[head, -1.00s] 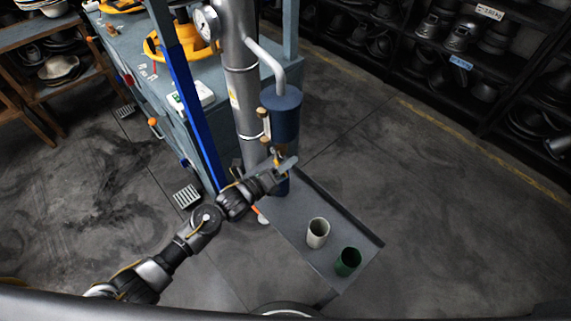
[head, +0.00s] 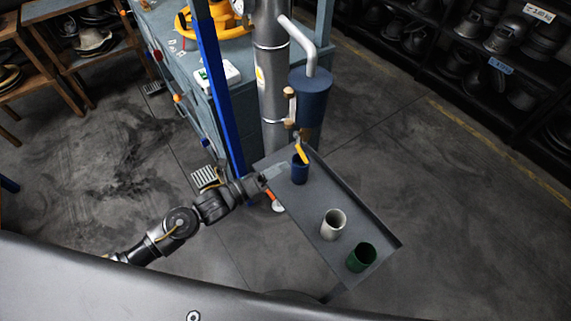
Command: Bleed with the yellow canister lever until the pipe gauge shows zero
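The blue canister (head: 309,97) hangs beside the silver pipe (head: 271,75), joined to it by a bent tube. Its yellow lever (head: 301,153) is at the bottom, slanting down to the right, above a dark blue cup (head: 300,174). The pipe gauge (head: 238,6) is cut by the top edge, and its needle cannot be read. My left gripper (head: 277,171) is left of the blue cup, over the tray's near edge, apart from the lever. Its fingers are too small to tell whether they are open. My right gripper is not in view.
The grey tray (head: 310,206) also holds a white cup (head: 333,225) and a green cup (head: 361,257). A blue post (head: 219,100) stands left of the pipe before the workbench (head: 180,70). Floor to the right is clear up to the dark shelves.

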